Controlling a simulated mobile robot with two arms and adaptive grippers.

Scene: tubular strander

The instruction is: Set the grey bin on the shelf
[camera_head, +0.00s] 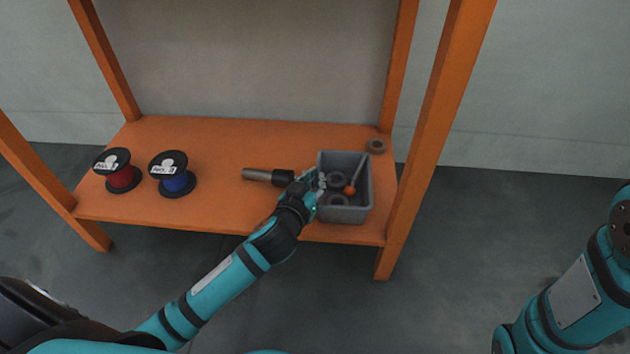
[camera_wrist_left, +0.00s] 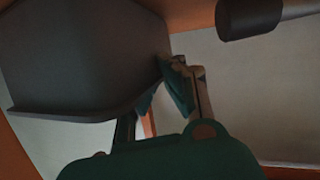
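The grey bin (camera_head: 346,213) is upright at the right front part of the orange shelf (camera_head: 230,218). I cannot tell whether its base touches the board. Inside it lie dark rings and a rod with an orange-red ball end. My left gripper (camera_head: 316,187) is at the bin's left wall and appears shut on its rim. In the left wrist view the fingers (camera_wrist_left: 183,88) meet at the edge of the bin (camera_wrist_left: 80,60), which partly hides one finger. My right gripper is out of view; only part of the right arm shows at the right.
A grey cylinder with a dark end (camera_head: 262,175) lies left of the bin. A red spool (camera_head: 122,178) and a blue spool (camera_head: 176,182) stand at the left. A brown ring (camera_head: 376,146) lies behind the bin. An orange post (camera_head: 432,140) rises to its right. The middle front board is bare.

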